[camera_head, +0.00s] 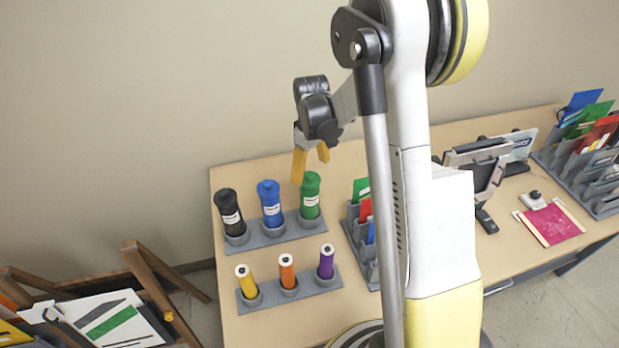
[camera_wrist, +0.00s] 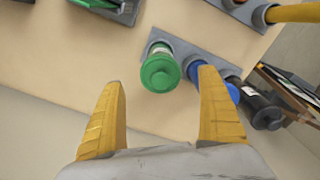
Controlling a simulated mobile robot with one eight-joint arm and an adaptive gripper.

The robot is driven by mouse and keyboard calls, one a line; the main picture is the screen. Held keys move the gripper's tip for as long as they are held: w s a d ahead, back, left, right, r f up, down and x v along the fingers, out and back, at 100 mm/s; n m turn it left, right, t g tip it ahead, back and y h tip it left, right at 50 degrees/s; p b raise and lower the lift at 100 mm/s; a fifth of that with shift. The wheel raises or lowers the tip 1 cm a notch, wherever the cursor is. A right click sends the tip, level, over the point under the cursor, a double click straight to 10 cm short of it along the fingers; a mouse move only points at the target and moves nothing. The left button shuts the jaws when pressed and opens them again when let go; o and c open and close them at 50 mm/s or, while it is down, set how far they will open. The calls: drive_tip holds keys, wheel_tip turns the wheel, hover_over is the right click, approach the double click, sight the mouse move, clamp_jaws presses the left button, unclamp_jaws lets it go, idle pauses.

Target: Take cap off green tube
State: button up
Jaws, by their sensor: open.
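The green tube (camera_head: 310,204) stands upright in a grey holder at the back of the table, with its green cap (camera_head: 311,183) on top. In the wrist view the cap (camera_wrist: 160,73) is seen from above, with the tube (camera_wrist: 160,48) behind it. My gripper (camera_head: 311,165) is open and empty, above the cap with its yellow fingers pointing down. In the wrist view the open fingers (camera_wrist: 162,90) lie below and to either side of the cap, not touching it as far as I can see.
A blue tube (camera_head: 271,205) and a black tube (camera_head: 229,212) stand in the same grey holder (camera_head: 258,241). Yellow, orange and purple tubes (camera_head: 327,262) stand in a front holder. A grey rack (camera_head: 357,244) with coloured cards is to the right. Bare table shows between the holders.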

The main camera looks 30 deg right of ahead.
sight(310, 174)
wheel_tip(310, 174, down, 4)
drive_tip(key=shift+w+r, duration=0.15)
drive_tip(key=c, duration=1.1)
drive_tip(key=shift+r, duration=0.1)
drive_tip(key=shift+r, duration=0.1)
